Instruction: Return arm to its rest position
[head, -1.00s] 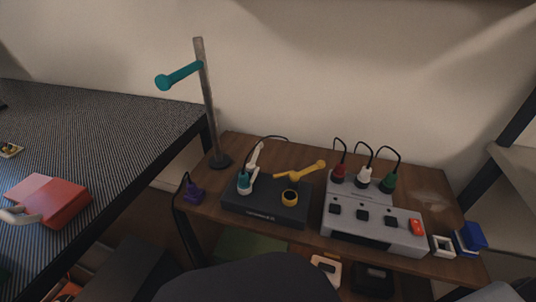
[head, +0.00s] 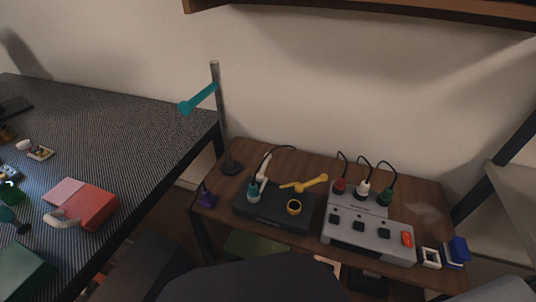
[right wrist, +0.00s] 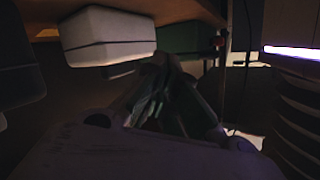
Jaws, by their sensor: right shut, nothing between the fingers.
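In the right wrist view, my right gripper (right wrist: 160,95) has its dark fingers together with nothing between them. The wrist view is dim, with pale box-like forms (right wrist: 105,35) close above and beyond the fingers. Neither of my grippers shows in the head view, and the left one is in no frame. The small wooden table (head: 328,168) stands against the wall, with no gripper or arm over its top.
The table holds a black station (head: 268,212), a grey power box (head: 350,238) with several plugs, and a stand (head: 220,115) with a teal arm (head: 198,98). A red case (head: 95,207) lies on the striped bench (head: 130,120) at left. A wooden shelf (head: 400,10) crosses the top.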

